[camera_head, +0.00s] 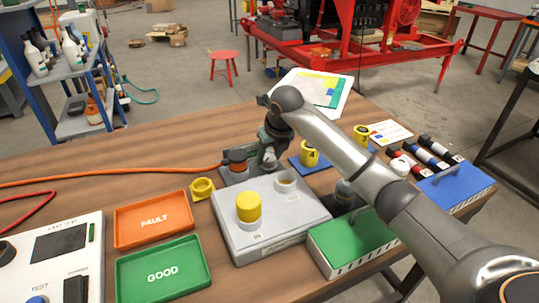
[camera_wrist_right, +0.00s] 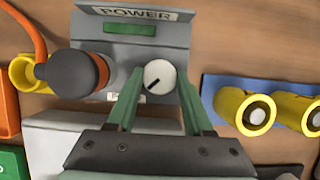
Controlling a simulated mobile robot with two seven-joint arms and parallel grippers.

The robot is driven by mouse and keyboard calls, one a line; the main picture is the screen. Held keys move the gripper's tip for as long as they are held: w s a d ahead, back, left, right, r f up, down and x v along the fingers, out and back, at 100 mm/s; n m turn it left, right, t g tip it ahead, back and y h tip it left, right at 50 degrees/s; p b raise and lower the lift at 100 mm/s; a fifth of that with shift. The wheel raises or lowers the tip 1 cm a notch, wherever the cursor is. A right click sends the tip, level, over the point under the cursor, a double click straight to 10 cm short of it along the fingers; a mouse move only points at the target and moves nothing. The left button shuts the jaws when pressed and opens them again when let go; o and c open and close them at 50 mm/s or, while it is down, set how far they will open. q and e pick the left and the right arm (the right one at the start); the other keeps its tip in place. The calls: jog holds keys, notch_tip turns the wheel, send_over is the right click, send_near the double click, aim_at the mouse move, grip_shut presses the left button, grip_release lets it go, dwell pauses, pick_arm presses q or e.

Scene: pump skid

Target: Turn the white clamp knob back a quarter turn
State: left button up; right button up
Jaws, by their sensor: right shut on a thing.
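The white clamp knob (camera_wrist_right: 160,76) shows in the right wrist view as a round white face with a short black mark pointing to the lower left. It sits at the front of the grey power unit (camera_wrist_right: 131,57), labelled POWER. The green fingers of my right gripper (camera_wrist_right: 160,90) are on either side of the knob and shut on it. In the head view my right gripper (camera_head: 268,157) is at the power unit (camera_head: 240,178), and the knob is hidden behind it. My left gripper is not in view.
An orange cable with a dark plug (camera_wrist_right: 78,74) is beside the knob. A grey box with a yellow cap (camera_head: 249,207) stands in front. Yellow parts sit on a blue holder (camera_head: 297,163). The orange FAULT tray (camera_head: 153,218) and green GOOD tray (camera_head: 162,270) lie left.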

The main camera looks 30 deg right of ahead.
grip_shut()
